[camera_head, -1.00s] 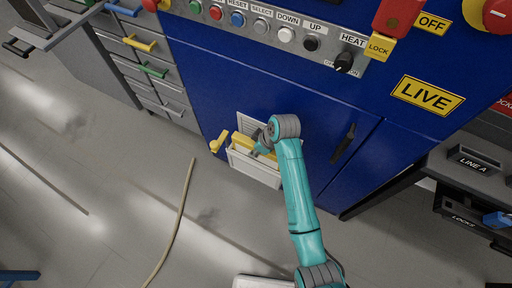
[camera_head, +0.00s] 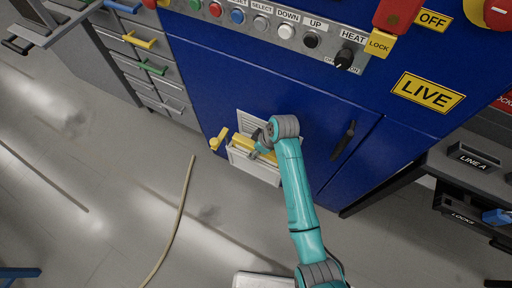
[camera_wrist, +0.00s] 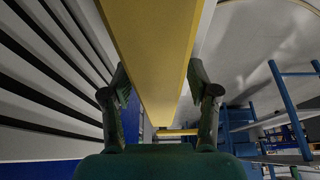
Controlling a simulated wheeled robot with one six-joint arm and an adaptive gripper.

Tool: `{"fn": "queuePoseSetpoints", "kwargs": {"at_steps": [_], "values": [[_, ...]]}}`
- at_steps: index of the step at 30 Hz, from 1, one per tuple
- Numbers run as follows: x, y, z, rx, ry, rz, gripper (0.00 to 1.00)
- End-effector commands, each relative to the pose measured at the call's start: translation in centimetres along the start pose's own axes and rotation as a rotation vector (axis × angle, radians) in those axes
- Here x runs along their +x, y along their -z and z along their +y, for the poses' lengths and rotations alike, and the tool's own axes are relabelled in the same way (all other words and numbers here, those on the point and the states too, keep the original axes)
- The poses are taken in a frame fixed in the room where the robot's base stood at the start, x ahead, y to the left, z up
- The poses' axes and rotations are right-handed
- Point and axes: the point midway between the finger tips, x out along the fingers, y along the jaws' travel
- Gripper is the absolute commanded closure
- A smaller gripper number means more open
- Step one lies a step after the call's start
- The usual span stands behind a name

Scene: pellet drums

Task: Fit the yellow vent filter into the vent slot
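The yellow vent filter (camera_head: 241,142) shows in the head view as a yellow bar along the top of the white vent slot housing (camera_head: 255,170) on the blue machine. My gripper (camera_head: 258,150) is over the housing, partly hidden behind my wrist.
A dark door handle (camera_head: 343,140) is to the right. A cable (camera_head: 182,205) crosses the floor.

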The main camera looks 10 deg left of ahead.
Motion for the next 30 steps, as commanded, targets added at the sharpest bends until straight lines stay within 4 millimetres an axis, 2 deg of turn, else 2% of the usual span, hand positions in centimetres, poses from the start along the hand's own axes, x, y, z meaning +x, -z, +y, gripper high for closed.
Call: {"fn": "queuePoseSetpoints", "kwargs": {"at_steps": [7,11,24,30], "values": [[-0.1,0.0,0.0,0.0,0.0,0.0,0.4],[-1.2,0.0,0.1,0.0,-0.001,0.001,0.4],[-9.3,0.0,0.1,0.0,-0.002,0.002,0.4],[-11.5,0.0,0.1,0.0,-0.002,0.001,0.4]]}}
